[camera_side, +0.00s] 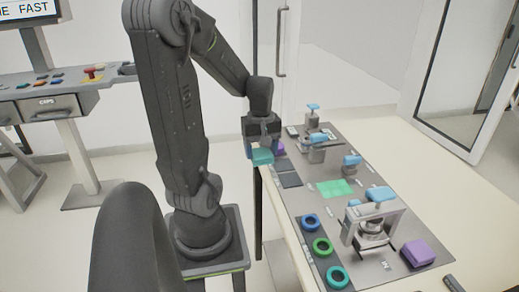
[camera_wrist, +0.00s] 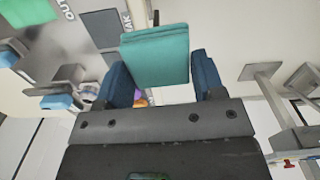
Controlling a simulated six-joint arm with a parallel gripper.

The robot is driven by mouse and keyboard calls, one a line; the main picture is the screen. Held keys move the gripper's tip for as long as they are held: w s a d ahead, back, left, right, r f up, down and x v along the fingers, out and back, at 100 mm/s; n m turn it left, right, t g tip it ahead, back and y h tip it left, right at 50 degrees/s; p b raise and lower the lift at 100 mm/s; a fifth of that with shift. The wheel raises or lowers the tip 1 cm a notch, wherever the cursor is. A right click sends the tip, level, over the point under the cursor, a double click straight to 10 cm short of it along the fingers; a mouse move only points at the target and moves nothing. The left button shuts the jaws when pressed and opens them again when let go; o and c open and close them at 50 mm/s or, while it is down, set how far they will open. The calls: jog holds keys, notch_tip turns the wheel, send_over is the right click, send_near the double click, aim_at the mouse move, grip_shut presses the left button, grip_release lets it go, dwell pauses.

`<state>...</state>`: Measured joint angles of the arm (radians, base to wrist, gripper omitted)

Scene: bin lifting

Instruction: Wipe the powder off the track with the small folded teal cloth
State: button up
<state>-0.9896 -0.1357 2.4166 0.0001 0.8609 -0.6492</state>
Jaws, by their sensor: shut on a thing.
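The small folded teal cloth (camera_side: 262,157) is held in my gripper (camera_side: 262,147) beside the left far edge of the grey work board, above its surface. In the wrist view the cloth (camera_wrist: 155,55) sits between the two blue fingers, which are shut on it. I cannot make out any powder, and I cannot tell which part of the board is the track.
The grey board (camera_side: 300,202) carries clamps with blue tops, a bright green patch (camera_side: 335,189), dark pads (camera_side: 290,180), several coloured rings (camera_side: 322,246) and a purple block (camera_side: 418,252). A metal frame (camera_side: 372,222) stands upright at the front. Air above the board's left edge is clear.

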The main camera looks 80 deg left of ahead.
jog(key=w, duration=0.8)
send_over(317, 190)
notch_tip(317, 190, down, 3)
jog(key=shift+w+f, duration=0.1)
jog(key=shift+f, duration=3.65)
jog(key=shift+w+f, duration=0.2)
jog(key=shift+w, duration=0.05)
jog(key=shift+c, duration=0.2)
jog(key=shift+w+f, duration=0.2)
jog(key=shift+w, duration=4.85)
jog(key=shift+s, duration=5.4)
jog(key=shift+w, duration=5.4)
jog(key=shift+s, duration=5.2)
jog(key=shift+s+r, duration=0.15)
jog(key=shift+r, duration=4)
